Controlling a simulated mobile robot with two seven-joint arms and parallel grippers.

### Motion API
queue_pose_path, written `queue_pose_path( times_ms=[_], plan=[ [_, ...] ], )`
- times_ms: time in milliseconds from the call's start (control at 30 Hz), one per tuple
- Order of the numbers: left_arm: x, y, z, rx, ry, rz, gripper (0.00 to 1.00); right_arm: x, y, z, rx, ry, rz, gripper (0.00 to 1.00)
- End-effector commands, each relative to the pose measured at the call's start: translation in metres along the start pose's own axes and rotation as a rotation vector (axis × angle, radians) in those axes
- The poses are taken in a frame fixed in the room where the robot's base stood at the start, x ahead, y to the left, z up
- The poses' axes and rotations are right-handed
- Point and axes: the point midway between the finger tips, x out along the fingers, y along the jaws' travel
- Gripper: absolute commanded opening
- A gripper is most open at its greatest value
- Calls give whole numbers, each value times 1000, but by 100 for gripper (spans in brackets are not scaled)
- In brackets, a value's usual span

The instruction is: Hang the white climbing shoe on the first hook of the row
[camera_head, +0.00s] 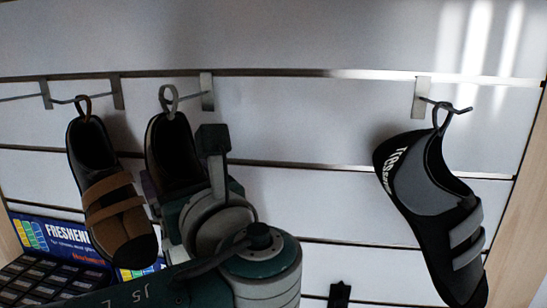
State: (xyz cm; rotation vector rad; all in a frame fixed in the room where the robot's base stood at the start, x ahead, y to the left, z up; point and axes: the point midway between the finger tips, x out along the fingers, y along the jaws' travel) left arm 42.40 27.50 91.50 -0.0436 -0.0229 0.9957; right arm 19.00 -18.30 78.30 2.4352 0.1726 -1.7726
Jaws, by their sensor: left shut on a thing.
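My left gripper (213,150) is in the middle left, in front of a dark-lined shoe (172,138) with a light grey loop. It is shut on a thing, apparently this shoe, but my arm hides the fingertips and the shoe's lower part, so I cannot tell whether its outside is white. The loop is at the tip of a hook (207,92); I cannot tell whether it is around the rod or just in front. My right gripper is not recognisable in view.
A black and brown shoe (105,190) hangs by its loop at left. A black and grey shoe (432,195) hangs from the right hook (421,97). An empty hook (45,94) is at far left. Boxes (55,275) stand lower left. A small dark object (339,295) is unclear.

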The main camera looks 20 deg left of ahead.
Motion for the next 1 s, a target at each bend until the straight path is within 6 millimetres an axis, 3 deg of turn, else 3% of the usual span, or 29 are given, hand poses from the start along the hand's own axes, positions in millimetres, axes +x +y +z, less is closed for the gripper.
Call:
queue_pose_path(
  times_ms=[367,1000],
  plan=[
    [-2,1,1,0,0,0,10,-3,0,-1,0,0,0,50],
    [-24,23,2,1,0,0,10,-33,1,-11,0,0,0,50]
  ],
)
